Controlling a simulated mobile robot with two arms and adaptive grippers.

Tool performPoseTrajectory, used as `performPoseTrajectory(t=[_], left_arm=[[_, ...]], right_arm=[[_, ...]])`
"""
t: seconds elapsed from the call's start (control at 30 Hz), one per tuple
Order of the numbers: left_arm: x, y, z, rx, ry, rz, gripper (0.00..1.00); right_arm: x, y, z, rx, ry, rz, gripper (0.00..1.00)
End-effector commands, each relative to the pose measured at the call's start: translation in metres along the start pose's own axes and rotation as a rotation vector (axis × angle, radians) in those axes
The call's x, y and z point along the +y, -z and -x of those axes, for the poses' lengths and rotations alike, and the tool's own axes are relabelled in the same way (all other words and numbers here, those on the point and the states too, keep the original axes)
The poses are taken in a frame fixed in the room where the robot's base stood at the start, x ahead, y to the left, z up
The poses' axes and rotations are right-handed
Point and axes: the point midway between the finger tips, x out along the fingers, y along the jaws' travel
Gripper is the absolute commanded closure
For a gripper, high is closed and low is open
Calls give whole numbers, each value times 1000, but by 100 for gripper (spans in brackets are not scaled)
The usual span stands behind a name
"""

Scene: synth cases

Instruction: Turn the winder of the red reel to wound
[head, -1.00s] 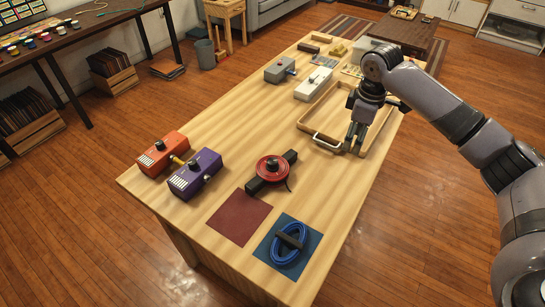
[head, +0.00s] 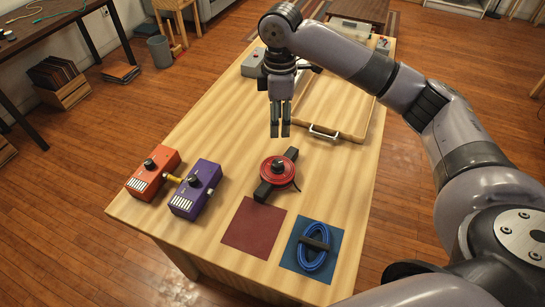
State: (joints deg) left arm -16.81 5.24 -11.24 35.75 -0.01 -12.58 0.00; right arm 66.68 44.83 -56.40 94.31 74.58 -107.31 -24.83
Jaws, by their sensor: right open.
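The red reel (head: 274,171) lies on the wooden table, with a black bar under it and a dark winder knob (head: 277,164) on top. A short dark cord end shows at its right side. My right gripper (head: 280,132) points down above the table, just behind the reel and apart from it. Its fingers are empty, with a narrow gap between them. My left gripper is not in view.
Orange (head: 153,172) and purple (head: 195,188) boxes with knobs stand at left, joined by a yellow connector. In front lie a maroon mat (head: 254,227) and a blue mat (head: 331,244) bearing a coiled blue cord (head: 314,246). A wooden tray (head: 345,115) with a metal handle stands behind right.

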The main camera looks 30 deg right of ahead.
Motion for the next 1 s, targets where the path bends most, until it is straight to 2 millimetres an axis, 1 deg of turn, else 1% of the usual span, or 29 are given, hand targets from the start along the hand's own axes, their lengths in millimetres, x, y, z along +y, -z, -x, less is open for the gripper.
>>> performPoseTrajectory(t=[0.03, 0.23, 0.4, 0.6, 0.7, 0.8, 1.0], left_arm=[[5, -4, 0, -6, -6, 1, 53], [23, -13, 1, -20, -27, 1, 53], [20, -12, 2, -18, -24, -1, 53], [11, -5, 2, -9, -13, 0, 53], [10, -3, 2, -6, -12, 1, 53], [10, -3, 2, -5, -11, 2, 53], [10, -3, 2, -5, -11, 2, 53]], right_arm=[[-1, -2, -11, -5, 4, -1, 53], [-1, -1, -55, -4, 3, -1, 53], [-1, -1, -92, -4, 3, -1, 53], [-1, -1, -129, -3, 1, -1, 53], [-1, -1, -142, -2, 2, 0, 53], [0, -1, -150, -1, 0, 0, 53], [0, -1, -155, -1, -2, 1, 53]])
